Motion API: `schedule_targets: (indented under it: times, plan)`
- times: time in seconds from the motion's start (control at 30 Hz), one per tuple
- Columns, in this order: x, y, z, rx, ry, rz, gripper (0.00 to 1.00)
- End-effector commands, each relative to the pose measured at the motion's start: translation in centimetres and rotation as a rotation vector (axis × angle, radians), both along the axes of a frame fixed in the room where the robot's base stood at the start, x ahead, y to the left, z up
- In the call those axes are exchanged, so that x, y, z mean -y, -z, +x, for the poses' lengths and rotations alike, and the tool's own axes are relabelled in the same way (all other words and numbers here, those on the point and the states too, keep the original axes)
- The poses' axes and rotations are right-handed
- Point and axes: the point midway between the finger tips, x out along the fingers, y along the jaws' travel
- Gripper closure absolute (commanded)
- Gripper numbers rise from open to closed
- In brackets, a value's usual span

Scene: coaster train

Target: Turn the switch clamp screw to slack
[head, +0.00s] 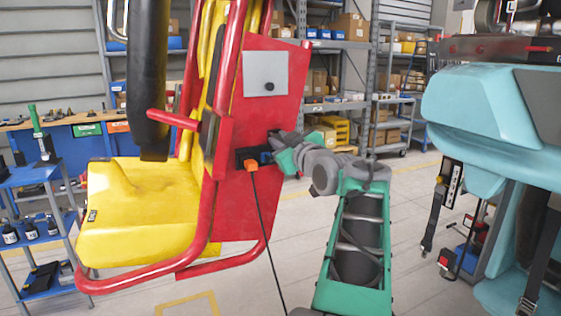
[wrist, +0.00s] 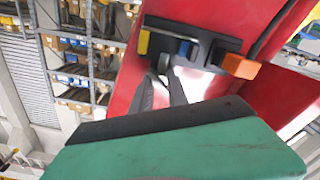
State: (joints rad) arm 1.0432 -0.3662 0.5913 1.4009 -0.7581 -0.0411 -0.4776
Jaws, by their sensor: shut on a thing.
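The red side panel (head: 262,92) of the yellow coaster seat carries a black switch bracket (head: 241,160). In the wrist view the bracket (wrist: 205,38) holds a yellow piece (wrist: 144,42), a blue piece (wrist: 185,48) and an orange plug (wrist: 241,67). The orange plug also shows in the head view (head: 250,167), with a black cable hanging from it. My gripper (wrist: 165,72) reaches the bracket's lower edge, left of the blue piece, and its dark fingers are shut on a small part there, apparently the clamp screw. The fingertips mostly hide this part.
The yellow seat (head: 140,205) with its red tube frame is left of my arm. A teal car body (head: 490,120) hangs on the right. A blue tool cart (head: 40,230) stands at far left. Shelves (head: 345,80) line the back. The floor between is open.

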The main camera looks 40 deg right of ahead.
Motion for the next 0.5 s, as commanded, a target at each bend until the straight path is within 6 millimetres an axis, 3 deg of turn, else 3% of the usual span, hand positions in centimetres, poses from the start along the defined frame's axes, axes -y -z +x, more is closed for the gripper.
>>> schedule_targets:
  times: [0.03, 0.5]
  plan:
    - [0.05, 0.90, 0.00, -0.011, 0.001, -0.042, 1.00]
    - [0.11, 0.37, 0.00, -0.103, 0.001, -0.343, 1.00]
